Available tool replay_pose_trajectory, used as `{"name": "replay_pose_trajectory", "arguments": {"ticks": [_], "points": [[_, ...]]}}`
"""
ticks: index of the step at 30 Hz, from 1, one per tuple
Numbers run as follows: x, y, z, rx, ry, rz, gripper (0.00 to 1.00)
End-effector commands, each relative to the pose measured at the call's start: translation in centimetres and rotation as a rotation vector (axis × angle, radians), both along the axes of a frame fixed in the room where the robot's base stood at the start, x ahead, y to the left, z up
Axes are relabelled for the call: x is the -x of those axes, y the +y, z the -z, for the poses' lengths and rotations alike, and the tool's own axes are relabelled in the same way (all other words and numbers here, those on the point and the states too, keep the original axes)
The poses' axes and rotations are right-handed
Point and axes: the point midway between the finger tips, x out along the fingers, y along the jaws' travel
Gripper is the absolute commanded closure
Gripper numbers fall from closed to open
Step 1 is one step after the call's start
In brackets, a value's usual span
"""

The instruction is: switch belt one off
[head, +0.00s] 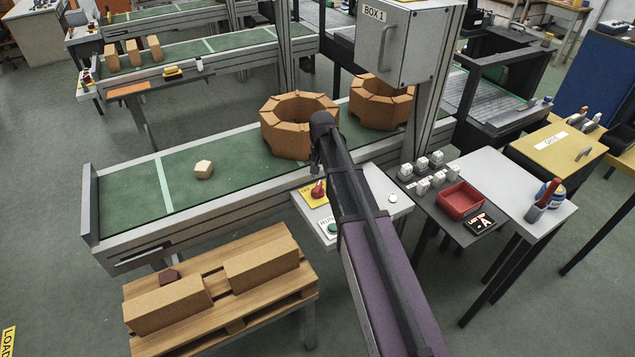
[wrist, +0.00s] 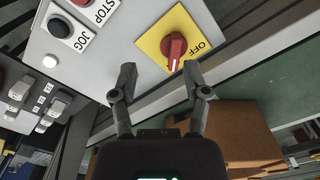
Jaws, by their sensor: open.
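A red rotary switch (wrist: 173,47) sits on a yellow plate (wrist: 148,42) lettered OFF on a grey control panel (wrist: 105,62). Its handle points toward the bottom of the wrist view, not straight at the OFF lettering. In the head view the red switch (head: 318,189) shows on the panel (head: 377,196) beside the near green belt (head: 122,195). My gripper (wrist: 159,72) is open and empty, its fingertips apart on either side of the switch's line and short of it in the picture. Contact is not visible. My arm hides part of the panel in the head view.
The panel also has a green RUN button (head: 332,228), a black JOG button (wrist: 59,27) and a STOP button. Tan brick rings (head: 298,115) and a small block (head: 203,169) lie on the belt. A BOX 1 cabinet (head: 408,40) stands behind; a brick pallet (head: 220,285) is in front.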

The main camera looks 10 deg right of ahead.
Motion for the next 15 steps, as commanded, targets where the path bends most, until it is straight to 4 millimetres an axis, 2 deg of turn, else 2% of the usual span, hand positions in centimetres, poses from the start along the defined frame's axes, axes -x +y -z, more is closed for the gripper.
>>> {"name": "replay_pose_trajectory", "arguments": {"ticks": [1,6,9,15], "points": [[-2.6,0.0,-0.8,0.0,0.0,0.025,0.4],[-5.9,0.0,-1.4,0.0,0.0,0.088,0.4],[-6.6,0.0,-1.5,0.0,0.0,0.103,0.4],[-6.5,0.1,-1.5,0.0,0.0,0.107,0.4]]}}
